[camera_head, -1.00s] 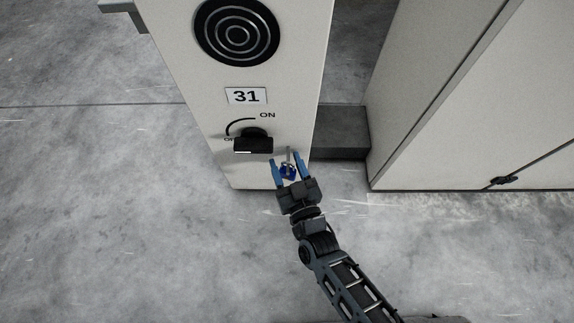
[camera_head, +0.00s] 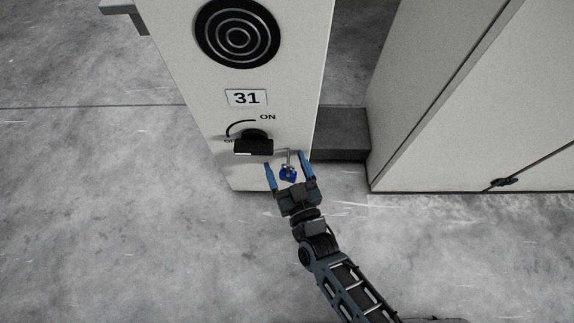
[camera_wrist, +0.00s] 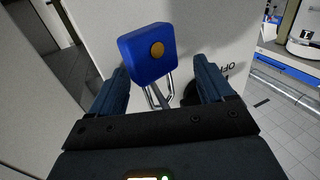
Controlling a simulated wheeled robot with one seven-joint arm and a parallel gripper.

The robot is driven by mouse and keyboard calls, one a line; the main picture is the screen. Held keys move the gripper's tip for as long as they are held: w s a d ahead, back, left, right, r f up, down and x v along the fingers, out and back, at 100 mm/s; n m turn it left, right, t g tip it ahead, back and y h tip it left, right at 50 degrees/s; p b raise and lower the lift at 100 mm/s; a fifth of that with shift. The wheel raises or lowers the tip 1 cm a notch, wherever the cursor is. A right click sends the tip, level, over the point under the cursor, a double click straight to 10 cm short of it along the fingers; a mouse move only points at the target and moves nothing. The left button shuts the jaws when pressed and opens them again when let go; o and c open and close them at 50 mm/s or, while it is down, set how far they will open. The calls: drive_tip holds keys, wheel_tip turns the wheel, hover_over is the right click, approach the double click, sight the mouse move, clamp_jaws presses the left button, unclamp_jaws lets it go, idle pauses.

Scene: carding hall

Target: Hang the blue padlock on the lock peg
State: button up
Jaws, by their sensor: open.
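The blue padlock (camera_head: 288,174) hangs at the front of the cabinet numbered 31, its body below its shackle. In the wrist view the padlock (camera_wrist: 149,53) shows a square blue body with a brass-coloured disc. Its steel shackle loops around a thin grey lock peg (camera_wrist: 163,101). The lock peg (camera_head: 289,154) also shows in the head view, sticking out beside the black switch handle. My gripper (camera_head: 288,168) is open, with one blue finger on each side of the padlock and a gap on both sides. It also shows in the wrist view (camera_wrist: 165,80).
The black rotary switch handle (camera_head: 253,142) is close to the left of my gripper. A round black grille (camera_head: 237,33) and the 31 label (camera_head: 246,97) are above. A second pale cabinet (camera_head: 445,95) stands to the right. Bare concrete floor lies in front.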

drive_tip(key=shift+s+d, duration=0.1)
drive_tip(key=p+v, duration=0.2)
drive_tip(key=v, duration=0.5)
drive_tip(key=shift+s, duration=0.25)
drive_tip(key=s+d+r+m+g+h, duration=0.1)
drive_tip(key=s+d+r+h, duration=0.1)
drive_tip(key=s+d+r, duration=0.7)
drive_tip(key=s+d+r+m+h, duration=0.2)
drive_tip(key=s+d+r, duration=0.4)
drive_tip(key=s, duration=0.5)
drive_tip(key=s+d+r+g+h, duration=0.1)
drive_tip(key=s+d+r, duration=0.15)
drive_tip(key=r, duration=0.35)
drive_tip(key=s+d+r+h, duration=0.1)
drive_tip(key=s+r, duration=0.2)
drive_tip(key=r, duration=0.4)
wheel_tip(320, 180, up, 29)
drive_tip(key=p, duration=3)
drive_tip(key=shift+w+r+m, duration=0.2)
drive_tip(key=shift+w+m, duration=0.1)
